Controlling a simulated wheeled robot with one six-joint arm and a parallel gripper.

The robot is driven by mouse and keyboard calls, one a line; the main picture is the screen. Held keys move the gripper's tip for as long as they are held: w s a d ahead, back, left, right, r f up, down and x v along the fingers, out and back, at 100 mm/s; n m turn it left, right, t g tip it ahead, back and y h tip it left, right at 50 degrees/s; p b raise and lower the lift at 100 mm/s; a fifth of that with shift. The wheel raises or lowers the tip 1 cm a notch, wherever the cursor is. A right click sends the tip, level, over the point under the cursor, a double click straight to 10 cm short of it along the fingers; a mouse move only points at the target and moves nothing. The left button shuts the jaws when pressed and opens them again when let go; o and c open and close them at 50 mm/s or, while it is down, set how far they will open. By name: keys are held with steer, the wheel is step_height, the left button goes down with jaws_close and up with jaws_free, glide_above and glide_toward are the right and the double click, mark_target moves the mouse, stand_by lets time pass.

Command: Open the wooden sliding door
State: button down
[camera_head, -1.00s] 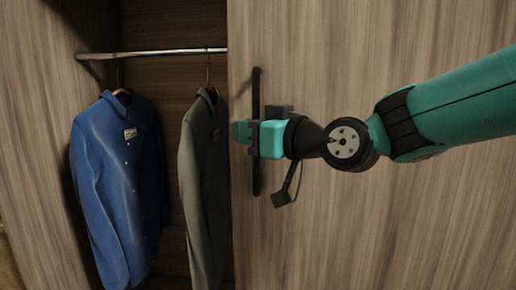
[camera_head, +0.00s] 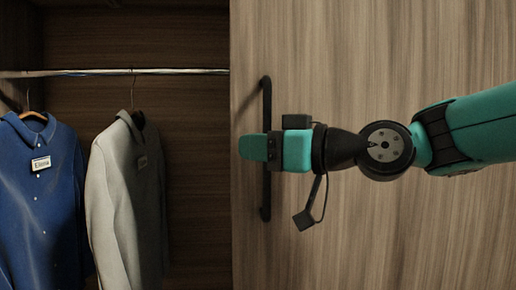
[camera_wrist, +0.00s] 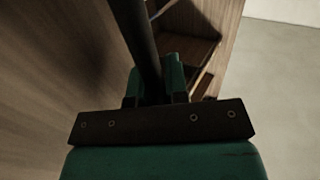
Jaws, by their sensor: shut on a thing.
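The wooden sliding door (camera_head: 400,240) fills the right side of the head view, and the wardrobe is open to its left. A dark vertical bar handle (camera_head: 266,100) is fixed near the door's left edge. My gripper (camera_head: 262,148) is shut around the middle of this handle. In the wrist view the handle (camera_wrist: 138,35) runs between the green fingers of my gripper (camera_wrist: 155,85). The fingers hide the part of the handle they hold.
A blue shirt (camera_head: 45,190) and a grey jacket (camera_head: 128,195) hang from a metal rail (camera_head: 180,71) in the open wardrobe, clear of the door edge. The wrist view shows brown shelf-like surfaces (camera_wrist: 190,48) and pale floor (camera_wrist: 285,90).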

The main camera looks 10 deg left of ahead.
steer(key=c, duration=1.4)
jaws_free()
steer(key=shift+d, duration=0.1)
steer(key=v, duration=1.7)
steer(key=shift+b, duration=0.4)
steer(key=shift+s+d, duration=0.1)
steer(key=shift+s, duration=0.1)
